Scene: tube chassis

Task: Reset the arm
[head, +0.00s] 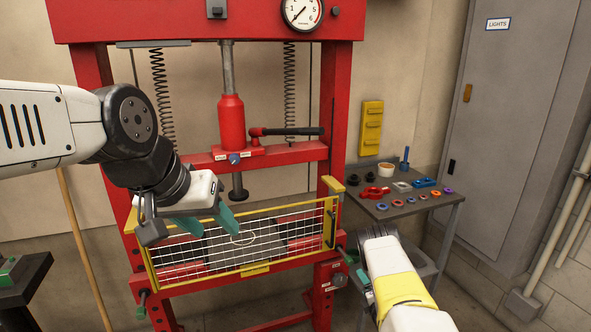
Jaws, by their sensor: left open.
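My left arm comes in from the left. Its gripper (207,222) hangs in front of the press, with two teal fingers pointing down and spread apart. My right arm (405,290), white with a yellow band, reaches up from the bottom right. Its dark grey end lies right of the press frame; a small teal part shows beside it, but the state of its jaws is unclear.
The red press frame (342,110) stands ahead with a red jack (231,122) and a gauge (302,13). A side table (425,208) at right holds small parts and rings. A grey cabinet (510,120) stands behind it. A dark stand (25,278) is at lower left.

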